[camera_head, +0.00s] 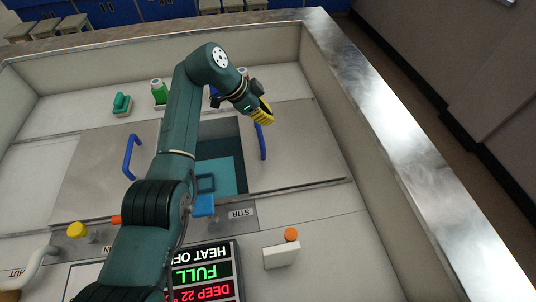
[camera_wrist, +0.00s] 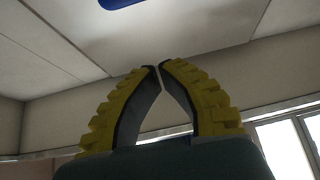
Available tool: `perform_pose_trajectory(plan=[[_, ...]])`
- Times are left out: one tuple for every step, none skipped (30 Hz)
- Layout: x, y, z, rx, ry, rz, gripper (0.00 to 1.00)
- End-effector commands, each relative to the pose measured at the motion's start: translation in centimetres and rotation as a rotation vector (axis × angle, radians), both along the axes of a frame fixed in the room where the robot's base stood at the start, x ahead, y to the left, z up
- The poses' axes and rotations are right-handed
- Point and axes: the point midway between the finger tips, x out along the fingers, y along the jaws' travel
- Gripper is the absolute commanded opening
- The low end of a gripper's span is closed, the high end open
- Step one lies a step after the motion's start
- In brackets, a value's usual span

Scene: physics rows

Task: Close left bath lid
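The left bath lid (camera_head: 95,175) is a flat grey metal panel with a blue bar handle (camera_head: 130,156), left of my arm in the head view. A matching right lid (camera_head: 295,150) has its own blue handle (camera_head: 262,140). Between the lids a square opening (camera_head: 220,160) shows teal inside, partly hidden by my arm. My gripper (camera_head: 263,113) has yellow ribbed fingers and appears above the far end of the right lid's handle. In the wrist view its fingertips (camera_wrist: 161,67) nearly meet, with nothing between them. A blue piece (camera_wrist: 122,3) shows at that view's top edge.
A green bottle (camera_head: 159,92) and a green block (camera_head: 122,104) stand behind the lids. A blue handle-like part (camera_head: 204,195) sits by the STIR label. An orange knob (camera_head: 291,234), white block (camera_head: 281,256), yellow knob (camera_head: 77,230) and display (camera_head: 205,272) are in front. Raised walls (camera_head: 375,190) surround the deck.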

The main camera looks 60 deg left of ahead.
Motion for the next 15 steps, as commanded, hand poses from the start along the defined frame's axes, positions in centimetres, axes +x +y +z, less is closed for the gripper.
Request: perform_pose_trajectory(plan=[[-0.9,0.5,-1.2,-0.015,0.002,-0.006,0.0],[-1.3,0.6,-1.3,-0.022,0.003,-0.01,0.0],[-1.5,0.7,-1.4,-0.027,0.004,-0.015,0.0],[-1.5,0.7,-1.5,-0.031,0.004,-0.016,0.0],[-1.5,0.6,-1.6,-0.032,0.004,-0.017,0.0],[-1.3,0.5,-1.7,-0.033,0.005,-0.017,0.0],[-1.1,0.5,-2.0,-0.033,0.005,-0.018,0.0],[-1.0,0.4,-2.3,-0.033,0.005,-0.017,0.0],[-0.7,0.4,-2.8,-0.033,0.006,-0.017,0.0],[-0.5,0.3,-3.2,-0.033,0.006,-0.017,0.0],[-0.2,0.2,-3.6,-0.033,0.007,-0.017,0.0],[0.3,0.1,-4.3,-0.033,0.007,-0.017,0.0],[0.6,-0.1,-4.9,-0.034,0.008,-0.018,0.0],[0.9,-0.1,-5.4,-0.034,0.007,-0.017,0.0],[1.3,-0.3,-6.1,-0.034,0.007,-0.017,0.0]])
